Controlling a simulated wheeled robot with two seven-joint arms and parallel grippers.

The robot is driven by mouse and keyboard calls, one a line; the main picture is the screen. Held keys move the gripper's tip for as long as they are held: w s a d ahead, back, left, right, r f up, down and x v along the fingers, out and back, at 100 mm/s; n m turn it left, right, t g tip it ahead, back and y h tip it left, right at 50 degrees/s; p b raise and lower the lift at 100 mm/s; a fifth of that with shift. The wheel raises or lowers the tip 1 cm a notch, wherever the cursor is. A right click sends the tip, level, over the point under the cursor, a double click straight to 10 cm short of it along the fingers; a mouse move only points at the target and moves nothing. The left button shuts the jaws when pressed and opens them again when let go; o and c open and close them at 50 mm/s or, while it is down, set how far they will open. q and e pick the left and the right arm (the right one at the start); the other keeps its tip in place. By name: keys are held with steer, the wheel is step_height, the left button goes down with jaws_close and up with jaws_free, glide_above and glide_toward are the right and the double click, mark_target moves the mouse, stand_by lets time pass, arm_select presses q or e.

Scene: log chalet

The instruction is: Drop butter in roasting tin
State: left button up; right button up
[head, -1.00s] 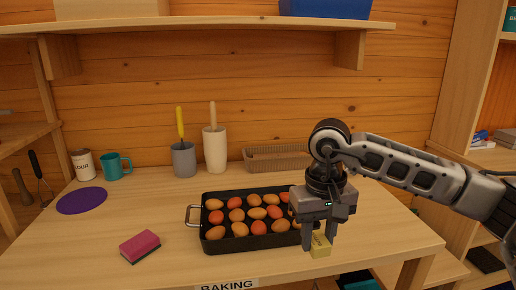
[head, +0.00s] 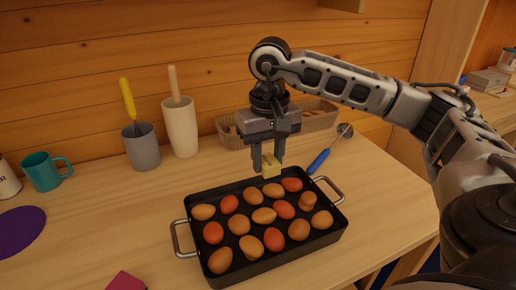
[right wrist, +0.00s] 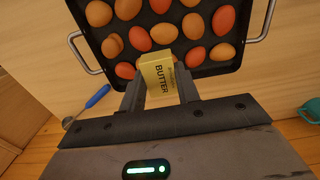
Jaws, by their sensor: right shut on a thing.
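A yellow block of butter (head: 271,190) is held in my right gripper (head: 267,168), whose two fingers are shut on it. The right wrist view shows its "BUTTER" label (right wrist: 160,78) between the fingertips. The black roasting tin (head: 279,262) stands on the table, filled with several brown and reddish eggs (head: 264,215). The butter is at the tin's back edge in the head view, seemingly above the rim; the exact height is hard to tell. The tin also shows in the right wrist view (right wrist: 205,70). My left gripper is not in view.
A blue-handled utensil (head: 318,162) lies behind the tin, near a wicker basket (head: 313,118). A grey pot (head: 142,152) and a cream pot (head: 181,130) stand at the back. A teal mug (head: 42,172), purple mat (head: 18,230) and pink sponge (head: 126,281) are at the left.

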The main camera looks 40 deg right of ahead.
mark_target(268, 174)
steer(key=shift+s+f, duration=0.15)
steer(key=shift+f, duration=0.45)
step_height(268, 174, down, 3)
steer(key=b, duration=0.2)
steer(key=shift+b, duration=0.3)
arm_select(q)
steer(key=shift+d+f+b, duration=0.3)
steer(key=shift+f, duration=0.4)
arm_select(e)
steer(key=shift+f, duration=0.6)
steer(key=o, duration=1)
steer(key=shift+o, duration=0.2)
